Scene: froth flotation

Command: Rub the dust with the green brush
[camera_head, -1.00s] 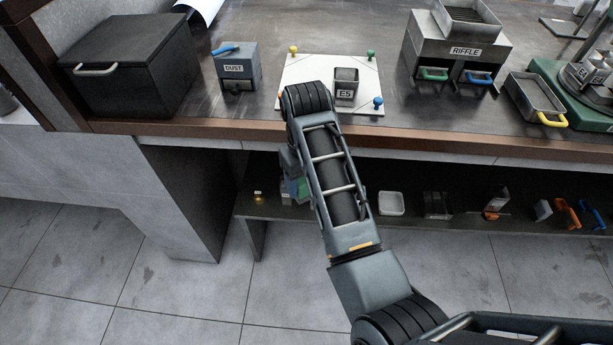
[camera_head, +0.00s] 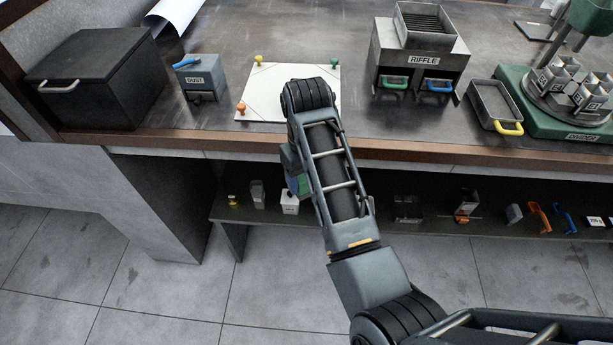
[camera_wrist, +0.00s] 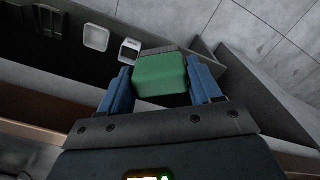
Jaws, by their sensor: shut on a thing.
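A green brush (camera_wrist: 160,75) with a grey bristle edge is between the blue fingers of my gripper (camera_wrist: 159,72) in the wrist view. The fingers are shut on it, with the bristles facing away from the palm. In the head view my arm covers most of the gripper; only a bit of green and blue shows beside the arm, in front of the counter's under-shelf. A grey box labelled DUST (camera_head: 202,80) with a blue handle stands on the counter, left of the white board. No loose dust can be made out.
The white board (camera_head: 262,105) with coloured corner knobs is partly behind my arm. A black chest (camera_head: 95,75) stands left, the RIFFLE unit (camera_head: 415,65) and a yellow-handled tray (camera_head: 490,100) right. The shelf (camera_head: 390,222) below the counter edge holds small items.

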